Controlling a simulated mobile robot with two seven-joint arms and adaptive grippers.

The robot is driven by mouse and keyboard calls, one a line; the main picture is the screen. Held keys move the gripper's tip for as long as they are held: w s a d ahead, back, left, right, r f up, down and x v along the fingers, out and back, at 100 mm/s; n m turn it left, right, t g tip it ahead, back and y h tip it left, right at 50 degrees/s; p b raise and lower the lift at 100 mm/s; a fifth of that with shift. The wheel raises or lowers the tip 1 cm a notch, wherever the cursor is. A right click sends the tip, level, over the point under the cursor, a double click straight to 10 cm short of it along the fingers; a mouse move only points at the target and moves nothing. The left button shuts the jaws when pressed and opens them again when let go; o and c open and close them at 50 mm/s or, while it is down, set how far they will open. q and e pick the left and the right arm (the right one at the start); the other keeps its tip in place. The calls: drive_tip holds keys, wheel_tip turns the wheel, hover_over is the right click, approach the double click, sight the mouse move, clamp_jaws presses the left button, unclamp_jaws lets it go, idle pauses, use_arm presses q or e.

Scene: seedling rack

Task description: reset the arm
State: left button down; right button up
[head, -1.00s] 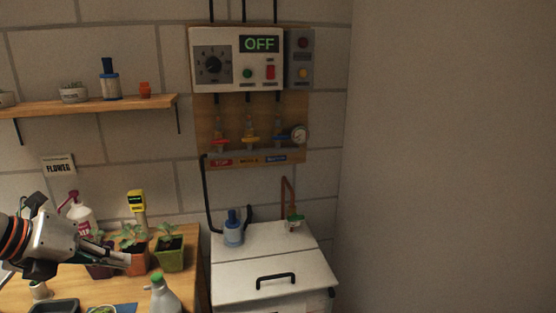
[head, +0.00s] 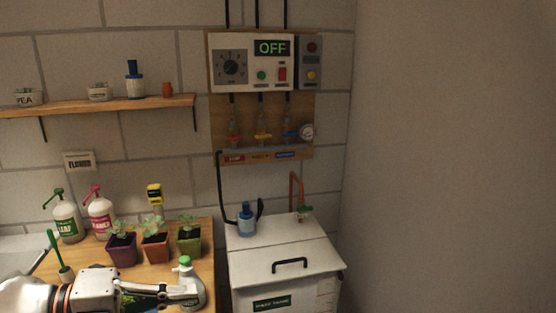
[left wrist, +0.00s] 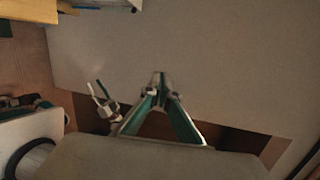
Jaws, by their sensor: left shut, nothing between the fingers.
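My left gripper (head: 188,291) reaches in from the lower left of the head view, low over the wooden bench. Its fingers overlap a bottle with a green cap (head: 185,260) in the picture; I cannot tell whether they touch it. In the left wrist view the fingers of my left gripper (left wrist: 158,82) meet at their tips, with nothing between them, above bare floor. My right gripper is not in view.
Potted seedlings in purple (head: 121,250), orange (head: 155,247) and green (head: 189,242) pots stand on the bench behind the arm. Two pump bottles, green (head: 68,220) and pink (head: 101,217), stand behind. A white cabinet (head: 280,250) is to the right.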

use_arm(q)
drive_tip(key=w+a+f+n+t+y, duration=0.15)
drive_tip(key=f+n+t+y, duration=0.3)
drive_tip(key=f+n, duration=0.55)
drive_tip(key=w+a+f+n+t+y, duration=0.1)
drive_tip(key=a+f+n+t+y, duration=0.2)
drive_tip(key=f+n+t, duration=0.6)
drive_tip(key=s+f+n+g+y, duration=0.2)
drive_tip(key=s+f+n+g, duration=0.2)
drive_tip(key=s+f, duration=0.3)
drive_tip(key=s+d+f+n+g+y, duration=0.1)
drive_tip(key=s+f+n+g, duration=0.3)
drive_tip(key=f, duration=0.9)
drive_tip(key=s+n+y, duration=0.1)
drive_tip(key=s, duration=0.1)
drive_tip(key=shift+s+d, duration=0.3)
drive_tip(key=shift+s, duration=0.1)
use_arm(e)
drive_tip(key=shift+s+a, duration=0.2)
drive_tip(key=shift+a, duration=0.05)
